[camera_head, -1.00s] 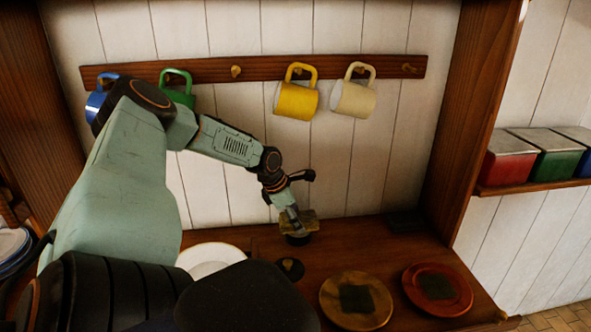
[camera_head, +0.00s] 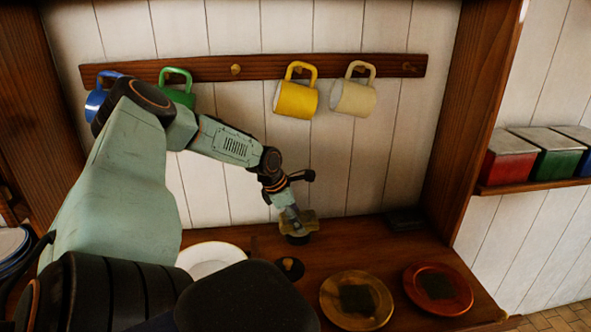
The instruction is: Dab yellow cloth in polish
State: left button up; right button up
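My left gripper (camera_head: 292,215) reaches down at the back of the wooden counter. It is shut on a yellowish-brown cloth (camera_head: 309,222), which hangs bunched at its fingertips. Directly below is a small dark round tin (camera_head: 299,239), apparently the polish; the cloth covers its top. The cloth seems to touch the tin, but I cannot see inside it. A dark round lid with a small knob (camera_head: 289,267) lies on the counter in front of the tin. My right gripper is not in view.
A brass plate (camera_head: 333,297) and a copper plate (camera_head: 464,293), each with a dark square pad, lie front right. A white plate (camera_head: 205,256) sits left, partly hidden. A dark block (camera_head: 405,220) lies at the back. Several mugs hang above on a peg rail (camera_head: 208,70).

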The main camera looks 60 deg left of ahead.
pick_arm(q)
jog(key=shift+f+b, duration=0.3)
jog(key=shift+f, duration=0.15)
dwell(0.3)
jog(key=shift+s+d+p, duration=0.1)
jog(key=shift+p, duration=0.2)
dwell(1.4)
jog(key=shift+r+p, duration=0.85)
jog(key=shift+p, duration=0.25)
notch_tip(320, 180, up, 5)
jog(key=p, duration=0.6)
jog(key=shift+r, duration=0.2)
jog(key=shift+f, duration=0.1)
